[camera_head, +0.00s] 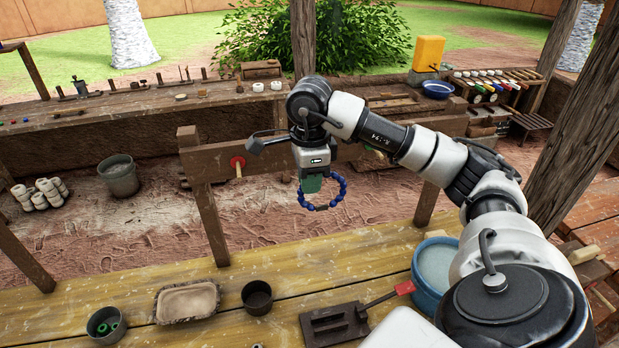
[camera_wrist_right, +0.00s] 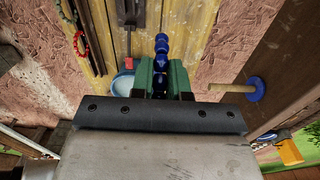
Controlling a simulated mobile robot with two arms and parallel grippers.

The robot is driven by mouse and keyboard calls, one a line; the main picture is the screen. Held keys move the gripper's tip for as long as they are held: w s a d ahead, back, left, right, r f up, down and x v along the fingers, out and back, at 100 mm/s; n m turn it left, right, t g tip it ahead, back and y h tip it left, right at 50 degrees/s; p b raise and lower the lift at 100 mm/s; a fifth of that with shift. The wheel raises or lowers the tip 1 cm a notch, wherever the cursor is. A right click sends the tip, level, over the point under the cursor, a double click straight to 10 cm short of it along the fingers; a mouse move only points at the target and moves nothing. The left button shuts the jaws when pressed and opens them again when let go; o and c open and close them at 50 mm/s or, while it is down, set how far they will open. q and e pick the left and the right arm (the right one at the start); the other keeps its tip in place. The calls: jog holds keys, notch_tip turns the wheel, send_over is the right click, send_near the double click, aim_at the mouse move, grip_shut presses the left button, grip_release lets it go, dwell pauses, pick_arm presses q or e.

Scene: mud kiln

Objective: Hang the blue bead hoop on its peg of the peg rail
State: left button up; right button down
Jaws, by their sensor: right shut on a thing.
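The blue bead hoop (camera_head: 343,198) hangs from my right gripper (camera_head: 312,184), above and beyond the workbench. My right gripper is shut on the hoop; its green fingers grip the blue beads (camera_wrist_right: 161,48) in the wrist view. The peg rail (camera_head: 266,164) runs behind the gripper. A peg with a red disc (camera_head: 238,163) shows on it, left of the gripper. In the wrist view a wooden peg with a blue disc (camera_wrist_right: 256,89) stands out to the right of the fingers, apart from the hoop. My arm hides part of the rail in the head view. My left gripper is not in view.
The workbench (camera_head: 290,269) holds a clay tray (camera_head: 187,301), dark cups (camera_head: 257,297), a dark metal tool (camera_head: 334,324) and a blue basin (camera_head: 433,264). A red bead hoop (camera_wrist_right: 79,43) shows in the wrist view. A grey bucket (camera_head: 119,176) stands behind.

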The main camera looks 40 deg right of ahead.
jog(key=w+d+f, duration=0.1)
jog(key=w+d, duration=0.3)
jog(key=w, duration=0.4)
jog(key=shift+d+f+p, duration=0.25)
jog(key=shift+f+p, duration=0.05)
jog(key=shift+p, duration=0.05)
dwell(0.6)
jog(key=shift+w, duration=0.1)
dwell(0.5)
jog(key=c, duration=1)
grip_release()
jog(key=shift+c, duration=0.2)
